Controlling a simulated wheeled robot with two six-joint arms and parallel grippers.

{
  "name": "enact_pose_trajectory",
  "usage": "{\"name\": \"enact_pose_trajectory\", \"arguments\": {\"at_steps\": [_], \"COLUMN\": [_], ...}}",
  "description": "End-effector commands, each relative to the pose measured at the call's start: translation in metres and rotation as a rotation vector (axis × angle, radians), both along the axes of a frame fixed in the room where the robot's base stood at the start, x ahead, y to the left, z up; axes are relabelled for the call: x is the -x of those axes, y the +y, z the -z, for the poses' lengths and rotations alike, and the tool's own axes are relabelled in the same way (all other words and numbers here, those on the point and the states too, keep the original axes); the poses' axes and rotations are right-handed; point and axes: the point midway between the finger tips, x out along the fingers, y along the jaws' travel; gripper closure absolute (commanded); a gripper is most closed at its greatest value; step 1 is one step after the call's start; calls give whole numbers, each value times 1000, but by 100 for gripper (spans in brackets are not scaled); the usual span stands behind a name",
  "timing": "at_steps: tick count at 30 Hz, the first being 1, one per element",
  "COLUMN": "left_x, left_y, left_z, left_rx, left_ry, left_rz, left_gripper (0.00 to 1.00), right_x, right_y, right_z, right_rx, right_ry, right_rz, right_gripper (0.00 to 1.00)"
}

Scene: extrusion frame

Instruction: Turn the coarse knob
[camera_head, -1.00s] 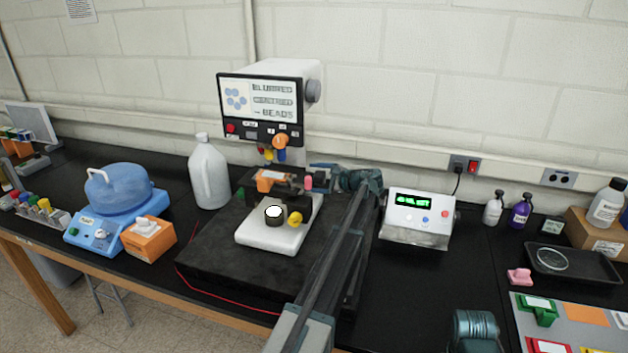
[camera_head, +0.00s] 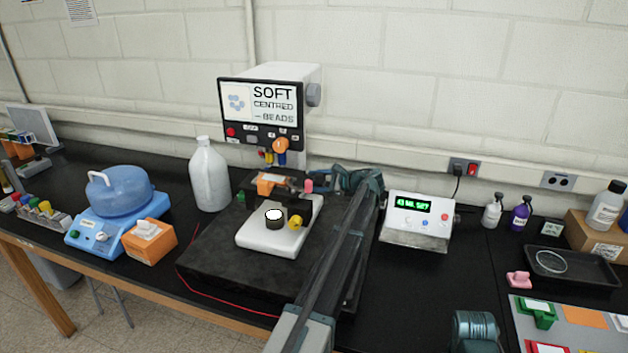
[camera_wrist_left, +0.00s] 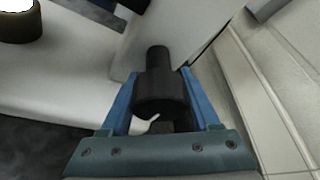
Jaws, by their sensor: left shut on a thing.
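The microscope (camera_head: 283,240) stands on a dark slab, with a white base, a yellow knob (camera_head: 295,222) and a round bright-topped lamp (camera_head: 274,218). Its screen (camera_head: 261,104) reads "SOFT CENTRED – BEADS" beside pale blue blobs. My left gripper (camera_head: 318,183) is at the microscope's right rear. In the left wrist view, my left gripper (camera_wrist_left: 159,82) has its blue fingers on both sides of a black stepped coarse knob (camera_wrist_left: 160,92) on the white body, shut on it. The knob cannot be made out in the head view. My right gripper is not in view.
A white jug (camera_head: 209,175) stands left of the microscope, with an orange box (camera_head: 148,240) and a blue lidded device (camera_head: 118,188) further left. A white box with a green readout (camera_head: 418,222) stands to the right. My left forearm crosses the slab's right side.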

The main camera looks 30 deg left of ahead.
Motion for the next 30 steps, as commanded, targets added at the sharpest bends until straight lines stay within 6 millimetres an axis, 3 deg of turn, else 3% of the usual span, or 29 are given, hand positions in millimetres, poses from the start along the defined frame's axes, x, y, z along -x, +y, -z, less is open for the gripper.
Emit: {"name": "enact_pose_trajectory", "arguments": {"at_steps": [11, 12, 16, 26, 30], "left_x": [0, 1, 0, 0, 0], "left_y": [0, 0, 0, -3, -18], "left_z": [1, 1, 1, -1, -8], "left_rx": [11, 11, 10, 10, 10], "left_ry": [39, 39, 39, 39, 39], "left_rz": [0, 0, 1, 1, 2], "left_gripper": [93, 30, 9, 9, 9], "right_x": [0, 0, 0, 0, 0], "right_y": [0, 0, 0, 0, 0], "right_z": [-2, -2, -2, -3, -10], "right_rx": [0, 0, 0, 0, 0], "right_ry": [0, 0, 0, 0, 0], "right_rz": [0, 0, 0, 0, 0], "right_gripper": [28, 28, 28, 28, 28]}}
